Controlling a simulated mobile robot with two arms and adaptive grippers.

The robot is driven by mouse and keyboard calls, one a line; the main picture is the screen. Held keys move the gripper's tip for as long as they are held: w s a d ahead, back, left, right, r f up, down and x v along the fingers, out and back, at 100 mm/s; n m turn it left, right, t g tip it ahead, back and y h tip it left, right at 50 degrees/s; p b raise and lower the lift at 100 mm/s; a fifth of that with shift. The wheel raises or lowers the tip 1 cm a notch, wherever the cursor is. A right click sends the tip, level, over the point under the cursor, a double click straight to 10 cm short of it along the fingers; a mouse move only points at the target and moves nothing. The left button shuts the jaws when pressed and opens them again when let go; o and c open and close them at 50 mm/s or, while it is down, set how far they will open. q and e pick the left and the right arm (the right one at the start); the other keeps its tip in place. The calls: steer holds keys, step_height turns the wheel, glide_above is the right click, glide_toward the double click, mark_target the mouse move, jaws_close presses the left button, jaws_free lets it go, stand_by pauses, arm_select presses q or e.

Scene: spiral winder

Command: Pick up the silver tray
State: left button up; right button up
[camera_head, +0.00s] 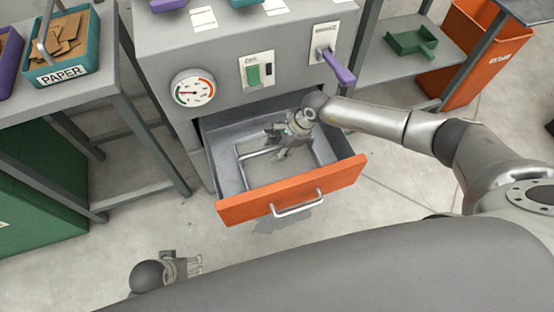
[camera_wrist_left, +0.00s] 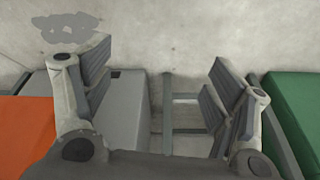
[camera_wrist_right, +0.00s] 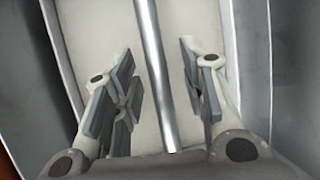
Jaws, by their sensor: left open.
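The silver tray (camera_head: 268,173) lies inside the pulled-out drawer with the orange front (camera_head: 290,193). In the right wrist view its pale floor (camera_wrist_right: 100,35) shows, with a silver bar (camera_wrist_right: 155,75) running above it. My right gripper (camera_head: 277,143) is down in the drawer over the tray. It is open, and the bar shows between its fingers without visible contact. The arm hides part of the tray's far right side. My left gripper (camera_head: 196,265) is open and empty, low in front of the machine and away from the drawer; its spread fingers show in the left wrist view (camera_wrist_left: 162,100).
The grey machine with a gauge (camera_head: 193,88) and a purple lever (camera_head: 337,66) stands above the drawer. A PAPER bin (camera_head: 62,72) sits on the left table. A green tray (camera_head: 411,43) and an orange bin (camera_head: 484,50) are at right. Floor in front is clear.

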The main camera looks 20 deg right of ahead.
steer(key=shift+c, duration=0.4)
jaws_close()
steer(key=shift+r, duration=0.1)
steer(key=shift+w, duration=0.1)
steer(key=shift+r, duration=0.25)
step_height(320, 180, up, 10)
steer(key=shift+f+p, duration=0.25)
steer(key=shift+p, duration=0.6)
arm_select(q)
steer(key=f, duration=0.2)
steer(key=s+f, duration=0.1)
steer(key=f, duration=0.2)
steer(key=shift+s+f, duration=0.3)
steer(key=shift+s, duration=0.1)
